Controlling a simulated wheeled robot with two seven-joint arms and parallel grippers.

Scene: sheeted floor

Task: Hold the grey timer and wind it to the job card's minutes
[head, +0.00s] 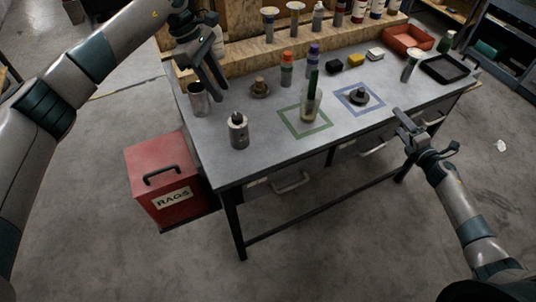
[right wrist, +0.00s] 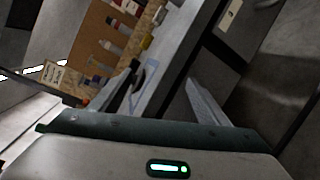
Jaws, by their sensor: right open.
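A grey cylinder with a dark cap (head: 238,132) stands upright at the table's front left; it looks like the grey timer, but its markings are too small to read. A low dark round piece with a knob (head: 359,97) sits inside the blue square outline. My left gripper (head: 218,85) is above the table's left end, empty and apparently open, behind and left of the grey cylinder. My right gripper (head: 401,128) is open and empty off the table's front right edge; its spread fingers also show in the right wrist view (right wrist: 165,92). I cannot make out a job card in the head view.
A metal cup (head: 198,100) and a brown-topped piece (head: 260,88) stand at the left. A clear cup with a dark green handle (head: 311,103) stands in the green square. A red rags bin (head: 160,170) stands on the floor.

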